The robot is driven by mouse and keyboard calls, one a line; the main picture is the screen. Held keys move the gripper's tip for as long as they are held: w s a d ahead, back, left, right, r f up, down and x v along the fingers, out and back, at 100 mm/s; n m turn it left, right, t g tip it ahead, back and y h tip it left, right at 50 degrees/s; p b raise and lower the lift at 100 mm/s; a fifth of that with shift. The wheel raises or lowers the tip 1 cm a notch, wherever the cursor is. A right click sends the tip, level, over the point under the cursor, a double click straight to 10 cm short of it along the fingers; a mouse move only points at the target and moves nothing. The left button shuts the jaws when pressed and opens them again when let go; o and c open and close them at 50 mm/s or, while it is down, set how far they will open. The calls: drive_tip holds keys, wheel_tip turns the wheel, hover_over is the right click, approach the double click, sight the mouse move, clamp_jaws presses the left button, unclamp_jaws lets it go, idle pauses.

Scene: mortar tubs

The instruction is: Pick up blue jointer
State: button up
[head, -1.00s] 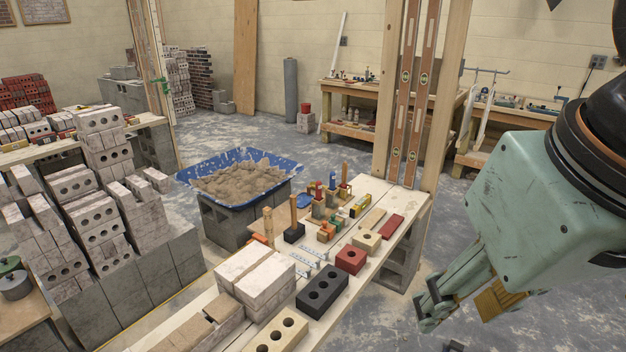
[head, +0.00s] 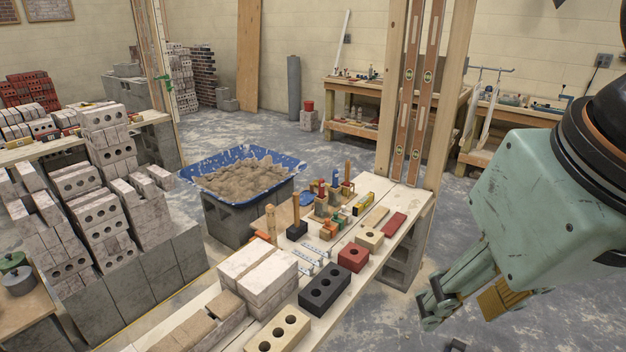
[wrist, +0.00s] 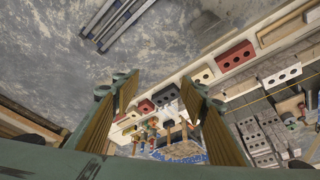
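My gripper (head: 447,302) hangs at the right, beyond the bench's right edge and well apart from the tools. In the wrist view my gripper (wrist: 160,88) is open, with its two ribbed fingers wide apart and nothing between them. The bench tools show small beyond the fingers, and I cannot pick out the jointer there.

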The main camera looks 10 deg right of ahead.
idle(0.4)
drive_tip(key=shift+c, duration=1.4)
